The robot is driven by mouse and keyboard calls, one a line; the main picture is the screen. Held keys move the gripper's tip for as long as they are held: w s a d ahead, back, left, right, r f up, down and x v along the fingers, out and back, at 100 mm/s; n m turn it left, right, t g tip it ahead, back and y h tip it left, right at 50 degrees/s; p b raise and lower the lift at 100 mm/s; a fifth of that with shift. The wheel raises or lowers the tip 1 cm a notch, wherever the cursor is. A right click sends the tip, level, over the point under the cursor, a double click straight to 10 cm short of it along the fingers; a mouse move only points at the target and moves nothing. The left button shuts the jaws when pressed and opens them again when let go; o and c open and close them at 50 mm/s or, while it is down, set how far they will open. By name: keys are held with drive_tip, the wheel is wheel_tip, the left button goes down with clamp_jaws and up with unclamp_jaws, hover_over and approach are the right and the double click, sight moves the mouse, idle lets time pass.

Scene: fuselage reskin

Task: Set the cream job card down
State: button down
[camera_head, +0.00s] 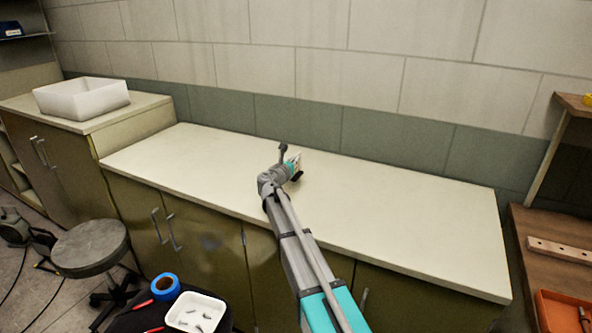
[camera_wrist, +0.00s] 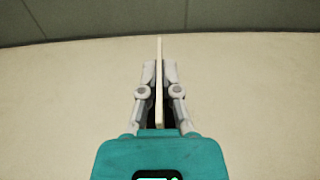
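The cream job card (camera_wrist: 159,80) shows edge-on in the wrist view as a thin upright strip between the two fingers. My gripper (camera_wrist: 160,92) is shut on it, one finger on each side. In the head view my gripper (camera_head: 294,166) is over the cream countertop (camera_head: 400,215), near the middle of its length. The card (camera_head: 297,161) is a small pale patch there, partly hidden by the gripper. I cannot tell whether its lower edge touches the counter.
The countertop around my gripper is bare. A tiled wall (camera_head: 380,125) runs along its back. A white basin (camera_head: 82,98) stands on the left counter. A stool (camera_head: 90,247), blue tape roll (camera_head: 165,286) and white tray (camera_head: 196,314) are at lower left. An orange tray (camera_head: 565,312) is at right.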

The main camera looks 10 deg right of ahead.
drive_tip(key=shift+f+b, duration=1.05)
drive_tip(key=shift+f, duration=0.35)
drive_tip(key=shift+f, duration=0.1)
drive_tip(key=c, duration=0.8)
unclamp_jaws()
drive_tip(key=shift+s+r, duration=0.15)
drive_tip(key=shift+r, duration=0.05)
drive_tip(key=v, duration=1.2)
drive_tip(key=shift+o, duration=0.2)
